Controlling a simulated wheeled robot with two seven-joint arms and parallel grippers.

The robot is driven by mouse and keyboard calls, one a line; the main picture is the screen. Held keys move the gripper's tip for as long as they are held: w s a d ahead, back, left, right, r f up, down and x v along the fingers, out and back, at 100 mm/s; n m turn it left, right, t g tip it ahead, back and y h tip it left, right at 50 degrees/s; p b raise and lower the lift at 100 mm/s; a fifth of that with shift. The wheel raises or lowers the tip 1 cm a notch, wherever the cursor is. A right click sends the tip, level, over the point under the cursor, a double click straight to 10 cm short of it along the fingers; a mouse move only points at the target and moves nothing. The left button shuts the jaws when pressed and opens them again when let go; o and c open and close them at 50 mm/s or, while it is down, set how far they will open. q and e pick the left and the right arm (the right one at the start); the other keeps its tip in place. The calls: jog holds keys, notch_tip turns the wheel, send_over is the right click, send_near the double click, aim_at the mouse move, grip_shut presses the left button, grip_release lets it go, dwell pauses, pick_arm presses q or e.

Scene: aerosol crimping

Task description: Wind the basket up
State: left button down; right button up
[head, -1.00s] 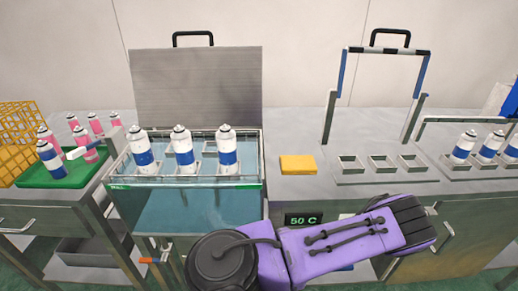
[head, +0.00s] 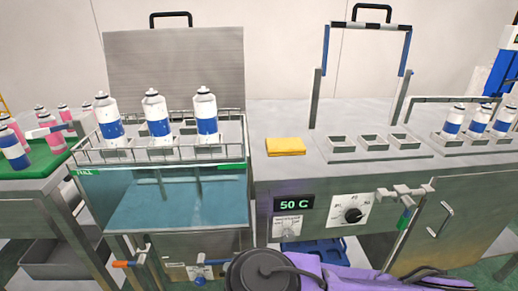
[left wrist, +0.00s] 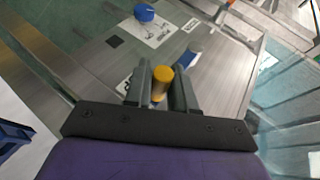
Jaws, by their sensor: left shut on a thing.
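The wire basket (head: 190,143) holds three white cans with blue bands, one of them the middle can (head: 157,117). They stand upright above the glass water tank (head: 130,200), the basket's wires near the tank's top rim. An orange-tipped handle (head: 122,264) projects at the tank's lower front left. In the left wrist view, my left gripper (left wrist: 162,92) is closed around an orange cylindrical grip (left wrist: 162,80). My left gripper does not show in the head view. My right gripper cannot be made out; a purple arm crosses the bottom edge.
A blue knob (left wrist: 145,12) sits on the panel near the left gripper. A green tray (head: 35,168) with pink-banded and blue-banded cans is at left. A yellow block (head: 285,146) and empty square holders (head: 373,142) are on the counter at right. The raised lid (head: 175,70) stands behind the basket.

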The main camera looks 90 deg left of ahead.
pick_arm(q)
jog(key=shift+w+f, duration=0.15)
jog(key=shift+f, duration=0.05)
jog(key=c, duration=1)
grip_release()
jog(key=shift+c, duration=0.2)
jog(key=p+v, duration=0.1)
jog(key=v, duration=0.9)
jog(key=shift+w, duration=0.15)
jog(key=shift+d+r, duration=0.1)
jog(key=shift+d, duration=0.05)
